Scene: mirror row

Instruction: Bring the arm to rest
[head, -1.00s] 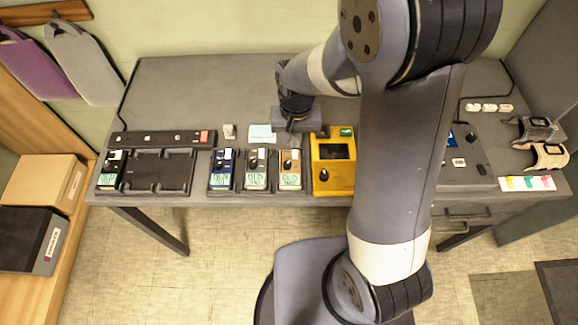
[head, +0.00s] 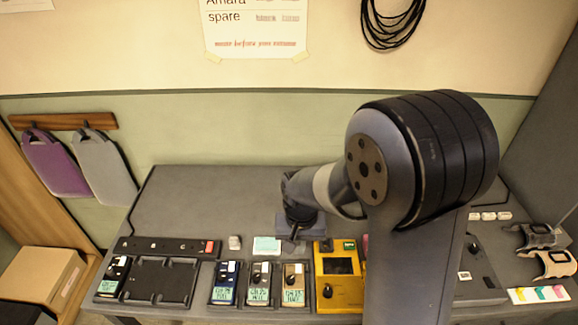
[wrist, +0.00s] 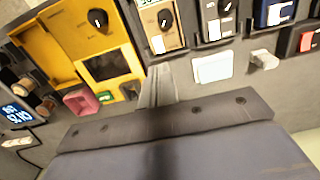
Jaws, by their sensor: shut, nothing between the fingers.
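My gripper (head: 295,234) hangs over the desk, behind the row of small devices and left of the yellow device (head: 338,292). The arm bends across the right half of the head view and hides part of the desk. In the wrist view the fingers (wrist: 157,84) are together with nothing between them. They point towards the gap between the yellow device, which also shows there (wrist: 62,38), and a tan handheld unit (wrist: 160,22).
A dark charging tray (head: 160,281) sits at the desk's left, with handheld units beside it. Wrist-strap-like stands (head: 540,236) and colour tabs (head: 538,294) are at right. The desk's back left is clear.

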